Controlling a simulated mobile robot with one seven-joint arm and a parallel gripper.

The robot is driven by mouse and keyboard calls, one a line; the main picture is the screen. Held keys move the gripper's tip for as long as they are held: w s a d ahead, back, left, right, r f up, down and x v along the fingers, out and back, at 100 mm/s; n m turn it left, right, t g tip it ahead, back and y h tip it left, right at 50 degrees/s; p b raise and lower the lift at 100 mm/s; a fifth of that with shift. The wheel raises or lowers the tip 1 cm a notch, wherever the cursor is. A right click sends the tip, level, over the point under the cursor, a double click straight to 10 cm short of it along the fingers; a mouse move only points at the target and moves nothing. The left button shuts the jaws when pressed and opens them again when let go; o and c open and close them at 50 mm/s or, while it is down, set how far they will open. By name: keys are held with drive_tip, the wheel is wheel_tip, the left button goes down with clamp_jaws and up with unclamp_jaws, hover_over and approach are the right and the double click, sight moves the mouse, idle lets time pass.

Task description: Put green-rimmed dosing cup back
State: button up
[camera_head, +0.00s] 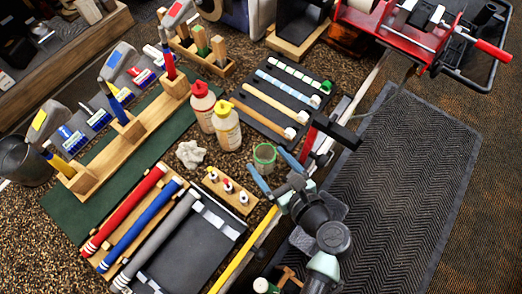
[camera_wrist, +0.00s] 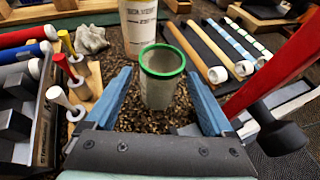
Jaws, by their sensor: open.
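The green-rimmed dosing cup (camera_head: 264,157) is clear and stands upright on the speckled brown bench top, right of the small bottle block. In the wrist view the cup (camera_wrist: 160,85) stands between my two blue fingers, with its mouth facing up, and I see nothing inside it. My gripper (camera_head: 267,163) is open, its fingertips on either side of the cup. In the wrist view my gripper (camera_wrist: 160,78) shows a gap between each finger and the cup wall.
White bottles with a red cap (camera_head: 202,105) and a yellow cap (camera_head: 227,127) stand just behind the cup. A crumpled white cloth (camera_head: 190,154) and a wooden block of small bottles (camera_head: 230,190) lie to the left. A dark tray of shafts (camera_head: 272,103) lies behind. A red bar (camera_wrist: 275,60) rises at right.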

drive_tip(key=v, duration=0.6)
drive_tip(key=shift+s+d+r, duration=0.1)
drive_tip(key=shift+s+d, duration=0.1)
drive_tip(key=shift+s, duration=0.15)
